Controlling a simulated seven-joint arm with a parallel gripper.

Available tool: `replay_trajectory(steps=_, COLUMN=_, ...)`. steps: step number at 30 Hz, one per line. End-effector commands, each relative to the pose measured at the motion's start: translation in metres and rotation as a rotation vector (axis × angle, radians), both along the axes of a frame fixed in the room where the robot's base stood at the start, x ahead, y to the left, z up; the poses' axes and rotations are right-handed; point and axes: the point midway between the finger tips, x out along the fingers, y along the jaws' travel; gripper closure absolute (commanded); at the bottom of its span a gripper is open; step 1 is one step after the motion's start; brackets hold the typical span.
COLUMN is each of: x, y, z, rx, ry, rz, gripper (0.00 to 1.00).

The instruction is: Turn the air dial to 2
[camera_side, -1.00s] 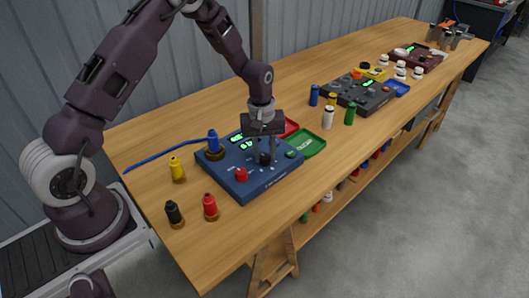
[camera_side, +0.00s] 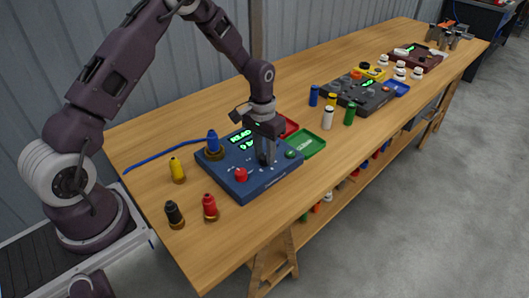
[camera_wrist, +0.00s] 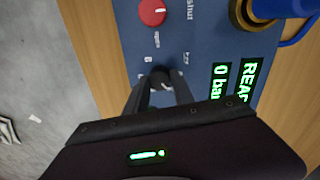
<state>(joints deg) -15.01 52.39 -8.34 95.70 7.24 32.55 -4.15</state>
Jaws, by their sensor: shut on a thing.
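The blue control panel (camera_side: 255,188) lies on the wooden bench, and it also shows in the wrist view (camera_wrist: 200,50). My gripper (camera_side: 265,161) points down at the panel. In the wrist view its two fingers (camera_wrist: 160,86) are shut on a small black dial (camera_wrist: 160,75), one on each side. In the side view the fingers hide most of this dial. Its pointer and most of its scale marks cannot be read. A red knob (camera_side: 241,174) sits beside it, near the label "shut" in the wrist view. The green display (camera_wrist: 220,80) reads "0 bar", with other text cut off.
A blue plug (camera_side: 213,139) in a brass fitting stands at the panel's back left, with a blue hose (camera_side: 160,156). Yellow (camera_side: 176,168), black (camera_side: 174,213) and red (camera_side: 210,206) plugs stand nearby. Green (camera_side: 306,147) and red trays adjoin the panel's right side. A grey panel (camera_side: 365,100) stands farther right.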

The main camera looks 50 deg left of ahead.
Motion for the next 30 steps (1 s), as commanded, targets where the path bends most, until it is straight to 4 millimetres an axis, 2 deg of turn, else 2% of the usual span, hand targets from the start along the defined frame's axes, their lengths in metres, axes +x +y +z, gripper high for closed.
replay_trajectory(steps=12, x=0.0018, y=-0.0004, z=0.0014, rx=0.0, ry=-0.004, rz=-0.178, gripper=1.0)
replay_trajectory(steps=29, x=0.002, y=-0.0005, z=0.0016, rx=0.001, ry=-0.006, rz=-0.204, gripper=1.0)
replay_trajectory(steps=30, x=0.0021, y=-0.0004, z=0.0016, rx=0.001, ry=-0.006, rz=-0.204, gripper=0.67)
